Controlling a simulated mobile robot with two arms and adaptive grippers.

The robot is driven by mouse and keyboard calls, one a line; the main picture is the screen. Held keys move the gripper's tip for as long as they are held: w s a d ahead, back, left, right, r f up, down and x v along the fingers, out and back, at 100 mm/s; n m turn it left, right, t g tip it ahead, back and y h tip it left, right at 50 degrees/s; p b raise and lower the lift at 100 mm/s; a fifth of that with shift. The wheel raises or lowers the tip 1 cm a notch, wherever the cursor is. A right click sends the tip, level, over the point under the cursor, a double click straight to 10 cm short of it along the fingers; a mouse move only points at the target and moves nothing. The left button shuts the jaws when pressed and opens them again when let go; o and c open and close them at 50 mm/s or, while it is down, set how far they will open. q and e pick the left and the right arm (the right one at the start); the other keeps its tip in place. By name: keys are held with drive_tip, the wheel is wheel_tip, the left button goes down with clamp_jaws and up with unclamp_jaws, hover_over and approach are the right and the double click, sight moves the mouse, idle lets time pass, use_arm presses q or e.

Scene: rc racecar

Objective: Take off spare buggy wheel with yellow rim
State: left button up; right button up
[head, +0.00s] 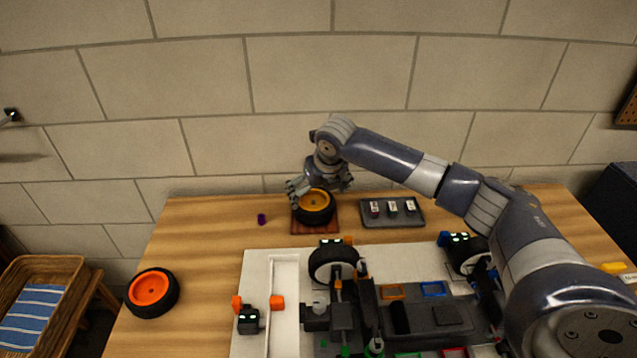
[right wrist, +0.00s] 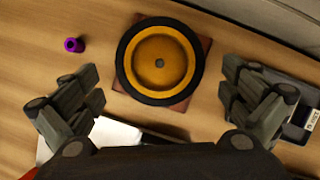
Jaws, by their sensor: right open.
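The spare buggy wheel with the yellow rim (head: 316,206) lies flat on a small reddish-brown square base (head: 301,228) at the back of the table. In the right wrist view the wheel (right wrist: 160,62) shows from above, its black tyre whole and a small dark hub at its centre. My right gripper (head: 318,190) is above the wheel, reaching in from the right. In the right wrist view its fingers (right wrist: 164,95) are spread wide, one on each side of the wheel, with gaps to the tyre. It holds nothing. My left gripper is out of view.
A grey tray (head: 368,222) with small parts stands right of the wheel. An orange-rimmed wheel (head: 152,292) lies at the front left. The partly built buggy (head: 345,310) fills the front middle. The wall stands close behind.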

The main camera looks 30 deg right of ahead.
sight(313, 199)
drive_tip(key=x, duration=0.3)
drive_tip(key=shift+w+a+f, duration=0.1)
drive_tip(key=shift+w+f, duration=0.05)
drive_tip(key=shift+x, duration=0.9)
drive_tip(key=c, duration=0.9)
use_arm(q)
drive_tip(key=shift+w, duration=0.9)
use_arm(e)
drive_tip(key=shift+o, duration=0.2)
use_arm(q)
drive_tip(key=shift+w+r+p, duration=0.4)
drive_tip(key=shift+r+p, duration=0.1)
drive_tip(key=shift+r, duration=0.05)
use_arm(e)
drive_tip(key=shift+r, duration=0.4)
use_arm(q)
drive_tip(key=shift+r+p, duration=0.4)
drive_tip(key=shift+p, duration=0.05)
use_arm(e)
drive_tip(key=shift+r, duration=0.3)
